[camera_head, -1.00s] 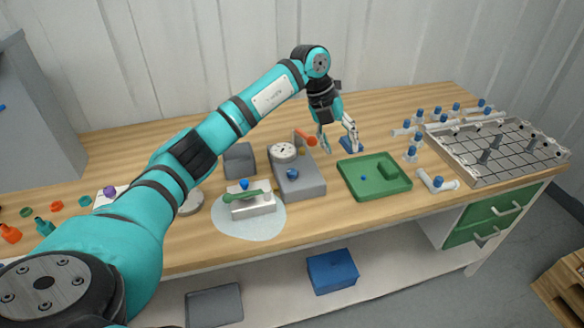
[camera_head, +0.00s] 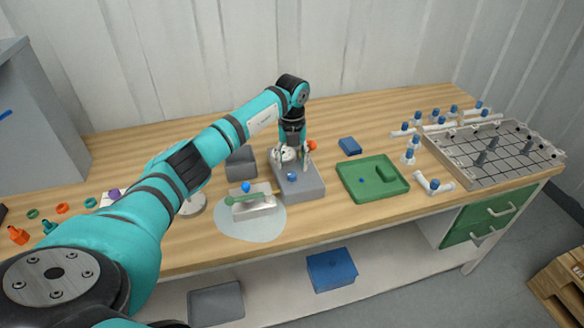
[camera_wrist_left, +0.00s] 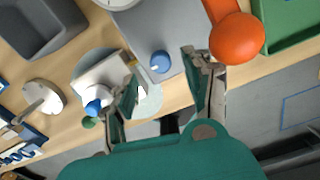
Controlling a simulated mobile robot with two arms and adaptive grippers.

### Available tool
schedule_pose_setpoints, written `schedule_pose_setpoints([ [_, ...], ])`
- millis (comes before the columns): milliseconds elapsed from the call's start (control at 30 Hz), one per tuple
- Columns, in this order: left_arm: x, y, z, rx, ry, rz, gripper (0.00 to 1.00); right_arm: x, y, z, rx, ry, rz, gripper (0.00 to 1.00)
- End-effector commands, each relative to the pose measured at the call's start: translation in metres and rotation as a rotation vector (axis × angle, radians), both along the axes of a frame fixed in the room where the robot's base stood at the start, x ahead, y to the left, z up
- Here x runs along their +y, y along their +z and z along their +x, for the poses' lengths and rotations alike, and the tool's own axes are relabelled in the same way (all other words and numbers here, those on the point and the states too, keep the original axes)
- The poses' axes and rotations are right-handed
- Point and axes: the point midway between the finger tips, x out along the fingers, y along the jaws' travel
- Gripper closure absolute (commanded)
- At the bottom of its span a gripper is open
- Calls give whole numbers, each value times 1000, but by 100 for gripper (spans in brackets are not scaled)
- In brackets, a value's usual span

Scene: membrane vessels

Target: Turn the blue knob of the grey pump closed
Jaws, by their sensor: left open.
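The grey pump (camera_head: 303,188) stands on the wooden bench, left of the green tray. Its blue knob (camera_head: 292,176) is on the top near the front edge. In the left wrist view the blue knob (camera_wrist_left: 160,62) with a white mark lies beyond and between the fingertips, not touched by them. My left gripper (camera_head: 292,160) is open and empty above the pump; its two fingers also show in the left wrist view (camera_wrist_left: 162,72). It partly covers the pump's round gauge. The orange-ended lever (camera_head: 311,146) is close beside the gripper. My right gripper is not in view.
A white vessel with a blue knob (camera_head: 246,187) and green handle stands on a pale round mat (camera_head: 234,226) left of the pump. A grey bin (camera_head: 240,162) is behind it. The green tray (camera_head: 372,198) and a blue block (camera_head: 349,146) are to the right.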

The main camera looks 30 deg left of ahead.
Motion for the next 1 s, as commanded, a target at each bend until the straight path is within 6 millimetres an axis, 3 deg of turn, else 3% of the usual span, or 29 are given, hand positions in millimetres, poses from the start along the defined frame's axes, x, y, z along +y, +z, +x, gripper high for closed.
schedule_pose_setpoints([
  [100,-1,-19,-1,2,0,-2,49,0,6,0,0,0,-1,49],
  [300,-1,-38,0,0,0,-1,49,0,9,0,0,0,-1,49],
  [633,0,-42,0,-1,-1,-1,49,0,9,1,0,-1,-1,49],
  [1000,0,-41,0,-1,-1,-2,97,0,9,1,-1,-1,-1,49],
])
